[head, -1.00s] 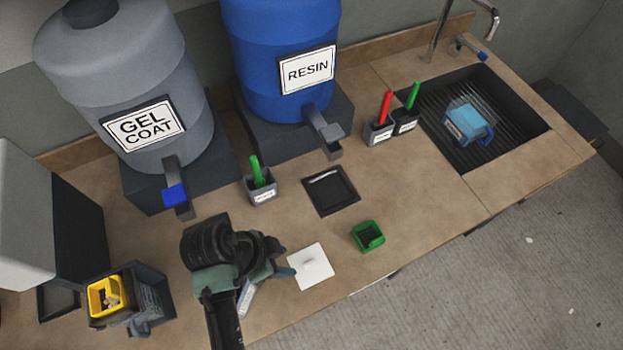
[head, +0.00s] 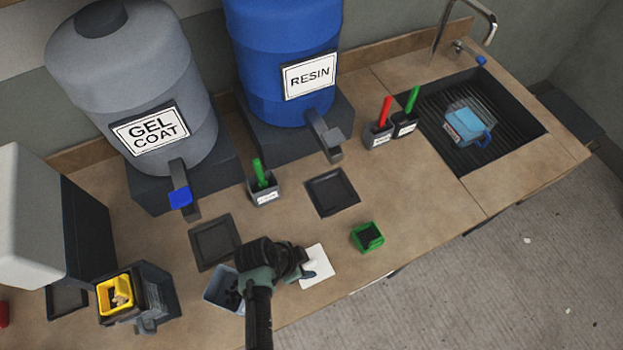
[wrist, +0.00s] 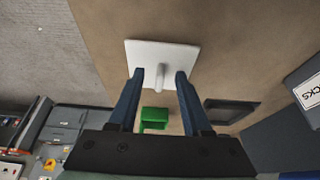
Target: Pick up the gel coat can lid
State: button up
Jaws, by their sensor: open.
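My gripper (wrist: 160,73) is open and empty. In the head view my gripper (head: 309,270) is over the lid's left part and partly covers it. An open grey-blue container (head: 219,285), perhaps the can, stands left of my gripper, partly hidden by my arm.
A green box (head: 368,237) stands right of the lid. Behind are dark square trays (head: 331,192), a holder with a green-handled tool (head: 264,188), and the gel coat (head: 148,85) and resin (head: 282,70) drums. A yellow-topped box (head: 117,295) stands left.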

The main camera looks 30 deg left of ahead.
grip_shut()
jog(key=shift+r, duration=0.1)
dwell(0.6)
